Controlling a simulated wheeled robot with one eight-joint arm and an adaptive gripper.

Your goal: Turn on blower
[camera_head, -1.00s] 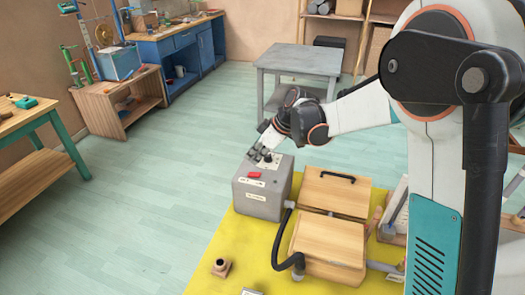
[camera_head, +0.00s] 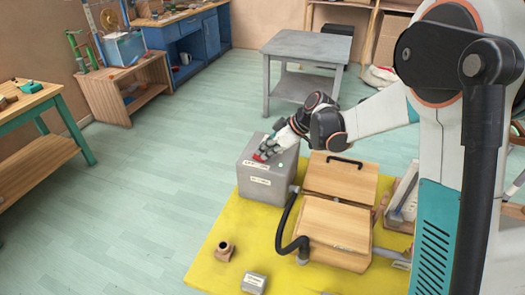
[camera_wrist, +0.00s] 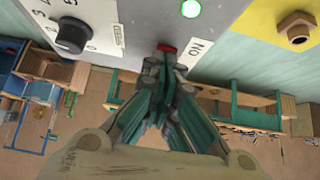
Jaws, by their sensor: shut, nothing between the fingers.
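The blower is a grey box (camera_head: 262,186) with labels, standing on a yellow surface. Its red switch (camera_head: 258,157) is at the front of the top face and is partly hidden by my gripper (camera_head: 266,151). In the wrist view, the closed fingertips of my gripper (camera_wrist: 165,62) are at the red switch (camera_wrist: 167,47), seemingly touching it. An "ON" label (camera_wrist: 200,47) is beside the switch. A green light (camera_wrist: 191,8) glows on the panel. A black knob (camera_wrist: 74,36) with numbers around it is on the same face.
A black hose (camera_head: 284,243) curves between the box and a wooden box (camera_head: 338,232). A small brown fitting (camera_head: 224,251) and a small grey box (camera_head: 253,283) lie in front. Open floor lies left.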

